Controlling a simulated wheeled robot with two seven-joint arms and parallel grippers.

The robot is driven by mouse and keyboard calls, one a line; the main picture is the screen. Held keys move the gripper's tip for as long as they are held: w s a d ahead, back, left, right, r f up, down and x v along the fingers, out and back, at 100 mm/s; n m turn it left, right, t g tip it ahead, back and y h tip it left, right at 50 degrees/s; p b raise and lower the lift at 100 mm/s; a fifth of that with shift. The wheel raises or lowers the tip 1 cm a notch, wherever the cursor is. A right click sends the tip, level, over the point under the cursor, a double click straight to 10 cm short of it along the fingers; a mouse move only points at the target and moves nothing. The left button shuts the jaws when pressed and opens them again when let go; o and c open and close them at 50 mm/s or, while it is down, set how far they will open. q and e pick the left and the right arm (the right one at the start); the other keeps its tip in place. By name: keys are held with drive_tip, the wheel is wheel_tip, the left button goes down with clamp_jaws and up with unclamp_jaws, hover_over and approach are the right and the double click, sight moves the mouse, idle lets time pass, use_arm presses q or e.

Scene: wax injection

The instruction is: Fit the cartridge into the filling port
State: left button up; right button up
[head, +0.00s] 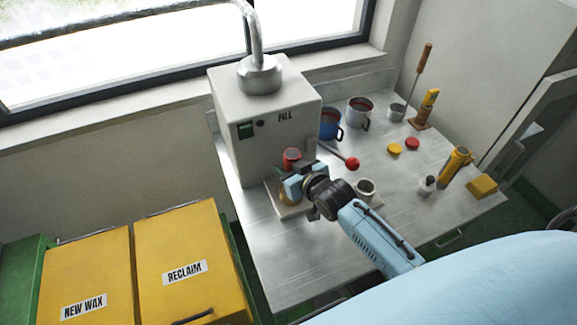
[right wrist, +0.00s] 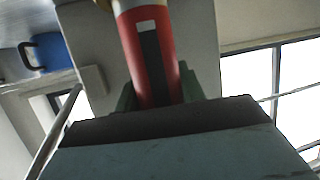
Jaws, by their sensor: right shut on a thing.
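The red cartridge (head: 291,157) stands roughly upright in front of the grey machine marked FILL (head: 262,145). My right gripper (head: 294,183) is shut on the cartridge, low on its body. In the right wrist view the cartridge (right wrist: 178,50) shows red with a black and white strip, rising from between the fingers; its upper end runs out of the picture. I cannot make out the filling port, nor whether the cartridge touches it. A brass-coloured part (head: 286,199) shows just below the gripper. My left gripper is out of view.
The metal table (head: 280,262) holds a blue mug (head: 330,124), a grey mug (head: 359,112), a red-knobbed lever (head: 351,163), a small cup (head: 366,188) and a yellow cylinder (head: 455,166). Yellow bins, NEW WAX (head: 88,270) and RECLAIM (head: 188,245), stand left. The table's front is clear.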

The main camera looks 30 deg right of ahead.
drive_tip(key=shift+f+b, duration=0.6)
drive_tip(key=shift+f, duration=0.35)
drive_tip(key=o, duration=1.2)
drive_tip(key=shift+c, duration=0.2)
drive_tip(key=v, duration=1.3)
drive_tip(key=shift+s+p, duration=0.2)
drive_tip(key=shift+p, duration=0.1)
